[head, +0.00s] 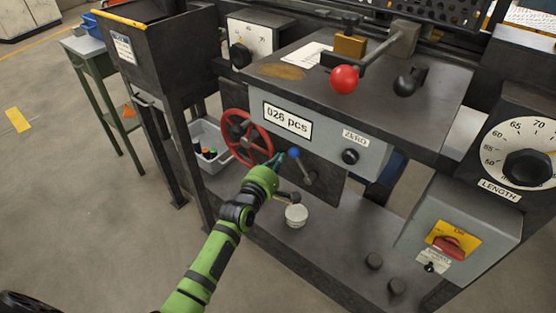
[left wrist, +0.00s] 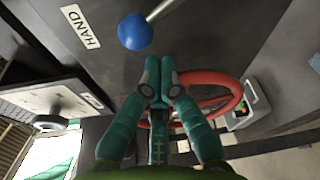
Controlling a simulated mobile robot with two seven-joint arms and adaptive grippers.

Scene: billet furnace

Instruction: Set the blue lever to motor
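The blue lever's ball knob (head: 294,153) sits on a metal rod against the dark panel below the counter box. In the left wrist view the blue knob (left wrist: 135,32) is just beyond my fingertips and slightly left, with its rod running to the upper right. A white HAND label (left wrist: 80,27) is left of the knob; no motor label is readable. My left gripper (head: 279,159) is beside the knob, on its left in the head view. Its teal fingers (left wrist: 159,77) are together with nothing between them, and they look apart from the knob. My right gripper is not in view.
A red handwheel (head: 246,138) is close left of my gripper. The counter box with a ZERO knob (head: 350,157) overhangs the lever. A white round container (head: 296,215) stands on the lower shelf. A red-ball lever (head: 344,79) is above on the bench.

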